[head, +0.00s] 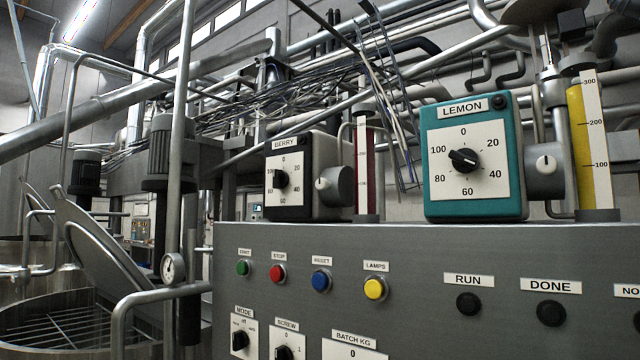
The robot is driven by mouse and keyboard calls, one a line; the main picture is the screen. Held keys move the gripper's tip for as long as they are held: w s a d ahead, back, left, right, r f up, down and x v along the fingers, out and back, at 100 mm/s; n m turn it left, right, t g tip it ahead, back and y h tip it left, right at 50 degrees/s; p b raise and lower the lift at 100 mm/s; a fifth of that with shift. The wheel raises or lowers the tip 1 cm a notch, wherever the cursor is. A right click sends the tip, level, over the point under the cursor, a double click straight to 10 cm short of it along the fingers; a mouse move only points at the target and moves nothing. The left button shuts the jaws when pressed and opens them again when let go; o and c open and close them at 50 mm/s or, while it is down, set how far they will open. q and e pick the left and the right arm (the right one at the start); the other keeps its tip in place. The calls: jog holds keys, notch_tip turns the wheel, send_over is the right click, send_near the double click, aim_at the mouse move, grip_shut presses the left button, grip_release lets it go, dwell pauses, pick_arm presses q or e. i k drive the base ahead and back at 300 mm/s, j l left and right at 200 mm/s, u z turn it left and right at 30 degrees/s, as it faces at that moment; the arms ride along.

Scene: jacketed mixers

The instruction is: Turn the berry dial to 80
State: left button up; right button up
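The berry dial (287,179) is a dark box with a white scale face under a BERRY label, on top of the grey panel left of centre. I see it at an angle. Its black knob (280,179) stands out from the face and covers part of the left side of the scale. The scale has 0 at the top and rises clockwise. Which number the knob points to, I cannot tell. A grey side valve (334,185) with a white knob sits at its right, beside a dark red sight tube (366,165). Neither of my grippers is in view.
A teal lemon dial (473,157) stands to the right, with a yellow sight tube (577,140) beside it. The grey control panel (430,250) below carries coloured buttons, dark lamps and small rotary switches. Pipes and an open vat (60,320) are at left.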

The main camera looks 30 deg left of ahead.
aim_at(281, 179)
jog(key=u, duration=1.3)
